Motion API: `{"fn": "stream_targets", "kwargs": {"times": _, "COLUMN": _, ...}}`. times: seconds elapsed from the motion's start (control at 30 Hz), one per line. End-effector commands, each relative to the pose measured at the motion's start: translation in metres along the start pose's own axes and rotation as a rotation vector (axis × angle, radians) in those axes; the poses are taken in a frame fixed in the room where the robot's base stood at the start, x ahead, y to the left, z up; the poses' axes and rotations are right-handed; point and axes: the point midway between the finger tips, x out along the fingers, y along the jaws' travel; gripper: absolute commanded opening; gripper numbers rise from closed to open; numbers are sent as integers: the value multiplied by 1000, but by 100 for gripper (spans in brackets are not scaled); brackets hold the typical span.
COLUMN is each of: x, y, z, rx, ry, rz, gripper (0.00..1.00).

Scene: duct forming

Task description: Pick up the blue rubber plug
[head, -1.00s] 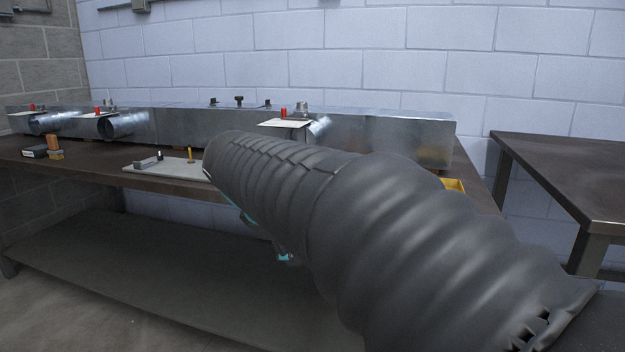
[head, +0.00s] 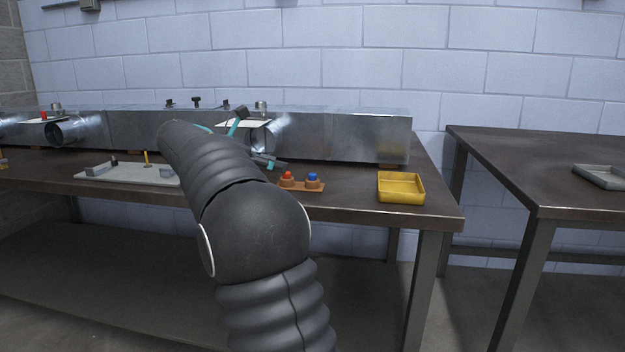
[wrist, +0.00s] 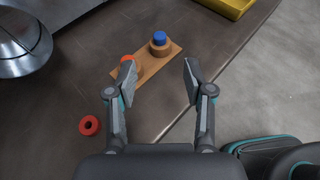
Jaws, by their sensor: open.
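The blue rubber plug (head: 312,177) stands upright on the right end of a small wooden holder (head: 316,188) near the front of the bench. In the wrist view the blue plug (wrist: 159,39) sits beyond my fingertips, roughly ahead of the gap between them. A red plug (head: 288,176) stands at the holder's other end; in the wrist view my left finger partly covers it. My gripper (wrist: 158,74) is open and empty, above the bench and apart from the blue plug.
A yellow tray (head: 401,191) stands right of the holder. Behind runs a long metal duct (head: 350,135). A red ring (wrist: 89,125) lies on the bench in the wrist view. A grey plate (head: 130,174) lies left. A second table (head: 520,165) stands at right.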

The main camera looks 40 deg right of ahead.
Motion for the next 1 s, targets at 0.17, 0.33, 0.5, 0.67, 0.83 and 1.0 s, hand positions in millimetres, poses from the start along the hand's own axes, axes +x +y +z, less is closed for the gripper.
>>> {"fn": "stream_targets", "kwargs": {"times": 0.17, "x": 34, "y": -1, "z": -1, "rx": 1, "ry": 1, "rz": -3, "gripper": 52}}
{"fn": "stream_targets", "kwargs": {"times": 0.33, "x": 52, "y": 0, "z": 0, "rx": 2, "ry": 1, "rz": 0, "gripper": 52}}
{"fn": "stream_targets", "kwargs": {"times": 0.5, "x": 59, "y": 0, "z": -1, "rx": 2, "ry": 1, "rz": 0, "gripper": 52}}
{"fn": "stream_targets", "kwargs": {"times": 0.67, "x": 73, "y": 0, "z": -3, "rx": 2, "ry": 1, "rz": 0, "gripper": 52}}
{"fn": "stream_targets", "kwargs": {"times": 0.83, "x": 98, "y": 0, "z": -4, "rx": 3, "ry": 1, "rz": -1, "gripper": 52}}
{"fn": "stream_targets", "kwargs": {"times": 1.0, "x": 108, "y": 1, "z": -3, "rx": 2, "ry": 1, "rz": 2, "gripper": 52}}
